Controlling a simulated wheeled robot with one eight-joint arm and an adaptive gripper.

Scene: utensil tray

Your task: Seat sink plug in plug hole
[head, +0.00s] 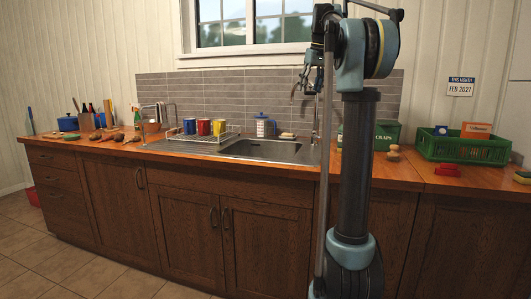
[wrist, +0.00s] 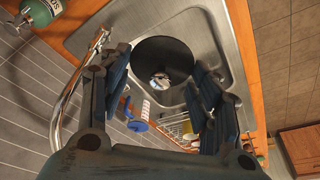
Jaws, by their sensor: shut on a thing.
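The sink plug (wrist: 163,52) is a black disc with a small shiny piece near its lower middle in the wrist view. My gripper (wrist: 161,62) is shut on it, with one finger at each side of the disc. The plug is held in front of the steel sink (wrist: 215,25). In the head view my gripper (head: 311,84) is raised above the right end of the sink (head: 268,150), in front of the tiles. I cannot make out the plug there. The plug hole is not visible in either view.
In the head view a dish rack (head: 205,137) with mugs stands left of the sink, and a green crate (head: 462,148) stands far right.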

